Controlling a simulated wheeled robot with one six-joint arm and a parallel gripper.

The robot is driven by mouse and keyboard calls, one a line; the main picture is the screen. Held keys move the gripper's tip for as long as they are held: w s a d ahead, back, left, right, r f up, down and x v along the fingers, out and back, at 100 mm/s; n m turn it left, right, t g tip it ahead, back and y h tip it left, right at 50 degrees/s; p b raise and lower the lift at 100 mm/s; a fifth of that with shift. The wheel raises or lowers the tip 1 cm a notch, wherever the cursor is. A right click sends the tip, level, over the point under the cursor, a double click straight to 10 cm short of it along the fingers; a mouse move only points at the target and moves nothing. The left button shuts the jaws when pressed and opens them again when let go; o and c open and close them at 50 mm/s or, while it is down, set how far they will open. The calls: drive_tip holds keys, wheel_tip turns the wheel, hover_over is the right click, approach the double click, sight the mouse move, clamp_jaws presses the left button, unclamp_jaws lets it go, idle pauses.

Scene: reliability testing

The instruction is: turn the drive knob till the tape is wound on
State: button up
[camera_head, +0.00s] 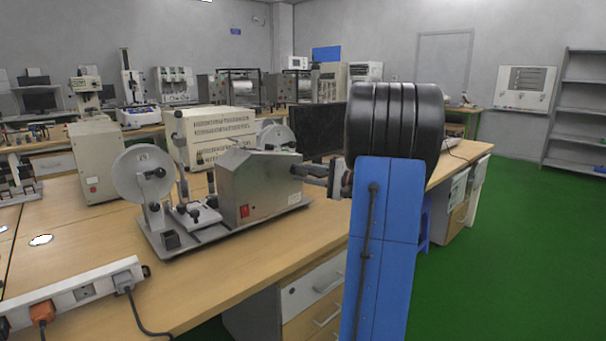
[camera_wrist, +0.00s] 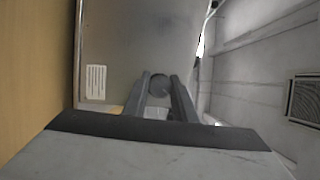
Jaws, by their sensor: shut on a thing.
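The tape winding machine (camera_head: 258,190) is a metal box on a grey base plate, on the wooden bench. A large pale reel (camera_head: 143,172) stands upright at its left end. My gripper (camera_head: 300,170) reaches in from the right to the machine's right end. In the wrist view, my gripper (camera_wrist: 159,92) has its two fingers on either side of a round dark drive knob (camera_wrist: 158,84), shut on it. The knob sits against the metal housing (camera_wrist: 125,45), which carries a white label. In the head view the knob is hidden by my gripper.
A power strip (camera_head: 80,292) with plugs and cables lies at the bench's front left. A beige box (camera_head: 97,160) and a vented instrument (camera_head: 213,135) stand behind the machine. A dark monitor (camera_head: 318,130) is behind my gripper. The bench front (camera_head: 100,255) is mostly clear.

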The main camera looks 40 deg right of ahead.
drive_tip(key=m+t, duration=0.1)
drive_tip(key=m, duration=0.2)
drive_tip(key=m+t, duration=0.1)
drive_tip(key=m, duration=0.2)
drive_tip(key=shift+f+m+t, duration=0.1)
drive_tip(key=shift+m+t, duration=0.2)
drive_tip(key=shift+m, duration=0.1)
drive_tip(key=m+t+h, duration=0.1)
drive_tip(key=m, duration=0.2)
drive_tip(key=m+t+h, duration=0.1)
drive_tip(key=m+h, duration=0.1)
drive_tip(key=m, duration=0.2)
drive_tip(key=shift+m, duration=0.4)
drive_tip(key=o, duration=1)
drive_tip(key=shift+o, duration=0.2)
drive_tip(key=v, duration=1.7)
drive_tip(key=shift+s+f, duration=0.15)
drive_tip(key=shift+f, duration=0.05)
